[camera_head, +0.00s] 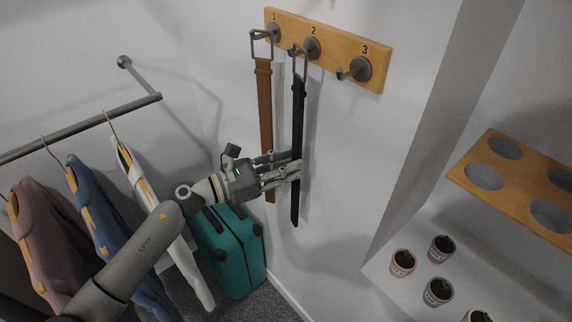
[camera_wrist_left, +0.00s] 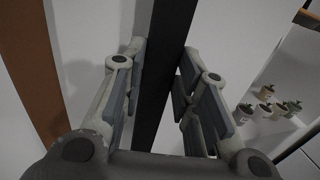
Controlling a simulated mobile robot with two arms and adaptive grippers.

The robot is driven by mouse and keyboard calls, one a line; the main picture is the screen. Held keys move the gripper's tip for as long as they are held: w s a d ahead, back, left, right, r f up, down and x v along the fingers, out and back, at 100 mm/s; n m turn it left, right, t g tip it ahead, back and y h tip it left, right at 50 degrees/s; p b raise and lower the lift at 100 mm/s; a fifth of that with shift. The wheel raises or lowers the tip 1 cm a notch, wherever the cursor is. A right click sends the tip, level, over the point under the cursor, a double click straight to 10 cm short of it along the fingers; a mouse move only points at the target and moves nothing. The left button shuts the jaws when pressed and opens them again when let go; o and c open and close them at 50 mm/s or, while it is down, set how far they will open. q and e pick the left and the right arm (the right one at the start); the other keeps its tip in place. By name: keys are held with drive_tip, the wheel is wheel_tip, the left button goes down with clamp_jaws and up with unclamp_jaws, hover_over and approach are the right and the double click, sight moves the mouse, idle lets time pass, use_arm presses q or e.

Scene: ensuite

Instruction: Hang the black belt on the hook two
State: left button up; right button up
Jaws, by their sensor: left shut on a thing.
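The black belt (camera_head: 298,115) hangs nearly straight down against the white wall, below the wooden board (camera_head: 341,52). Its metal buckle (camera_head: 302,66) is up at hook two (camera_head: 312,47), the middle hook, and appears looped over the hook's tip. My left gripper (camera_head: 291,172) is shut on the lower part of the black belt. My right gripper is not in view.
A brown belt (camera_head: 264,110) hangs from hook one, just left of the black belt. Hook three (camera_head: 359,69) is empty. Clothes on a rail (camera_head: 80,128) and a teal suitcase (camera_head: 232,255) are at left. A wooden shelf with holes (camera_head: 517,178) and small plant pots (camera_head: 403,262) are at right.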

use_arm(q)
drive_tip(key=o, duration=1.2)
drive_tip(key=shift+c, duration=0.2)
